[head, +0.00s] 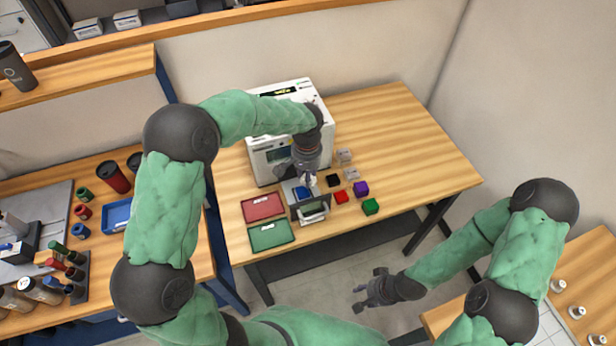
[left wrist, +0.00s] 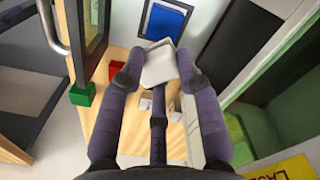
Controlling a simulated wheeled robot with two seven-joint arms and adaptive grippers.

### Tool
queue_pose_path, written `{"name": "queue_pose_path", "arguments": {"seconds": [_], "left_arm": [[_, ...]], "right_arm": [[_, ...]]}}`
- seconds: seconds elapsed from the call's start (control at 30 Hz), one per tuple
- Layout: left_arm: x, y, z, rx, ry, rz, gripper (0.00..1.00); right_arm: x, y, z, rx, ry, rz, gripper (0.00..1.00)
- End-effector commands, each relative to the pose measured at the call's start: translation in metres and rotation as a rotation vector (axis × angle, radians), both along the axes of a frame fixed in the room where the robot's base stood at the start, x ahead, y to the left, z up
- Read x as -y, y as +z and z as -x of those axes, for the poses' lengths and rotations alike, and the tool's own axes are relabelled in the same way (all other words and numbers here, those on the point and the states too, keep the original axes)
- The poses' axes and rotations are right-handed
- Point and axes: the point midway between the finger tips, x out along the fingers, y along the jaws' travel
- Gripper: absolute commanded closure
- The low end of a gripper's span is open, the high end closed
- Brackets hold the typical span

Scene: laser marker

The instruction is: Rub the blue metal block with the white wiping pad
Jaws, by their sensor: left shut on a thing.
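The blue metal block (left wrist: 166,20) lies flat in a grey-framed holder at the top of the left wrist view. In the head view the blue block (head: 302,192) shows as a small patch below my left gripper (head: 308,181). That gripper points down at the front of the white machine. In the left wrist view its two fingers (left wrist: 158,72) are shut on the white wiping pad (left wrist: 158,64). The pad appears just short of the block; whether they touch I cannot tell. My right gripper (head: 366,290) is empty, its fingers apart, in front of the table.
The white laser marker (head: 275,156) stands directly behind. Red (head: 262,206) and green (head: 271,235) trays lie to the left. Black (head: 333,180), red (head: 341,197), purple (head: 361,188) and green (head: 371,206) blocks lie to the right. The table's right side is clear.

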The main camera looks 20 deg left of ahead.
Motion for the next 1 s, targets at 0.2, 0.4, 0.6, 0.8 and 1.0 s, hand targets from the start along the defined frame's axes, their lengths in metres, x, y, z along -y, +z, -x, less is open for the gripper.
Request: {"name": "queue_pose_path", "arguments": {"seconds": [0.2,0.4,0.6,0.8,1.0], "left_arm": [[-0.002,0.023,-0.001,0.001,-0.001,0.0,0.97],[-0.003,0.038,-0.002,0.001,-0.001,0.0,0.97],[-0.003,0.04,-0.002,0.0,-0.001,0.0,0.97],[-0.003,0.04,-0.002,0.0,-0.001,0.0,0.97],[-0.003,0.04,-0.002,0.0,-0.001,0.0,0.97]], "right_arm": [[0.0,0.017,0.0,0.001,-0.001,0.0,0.6],[0.0,0.028,0.0,0.001,-0.001,0.0,0.6],[0.0,0.029,0.0,0.001,-0.001,0.0,0.6],[0.0,0.029,0.0,0.001,-0.001,0.0,0.6],[0.0,0.029,0.0,0.001,-0.001,0.0,0.6]]}}
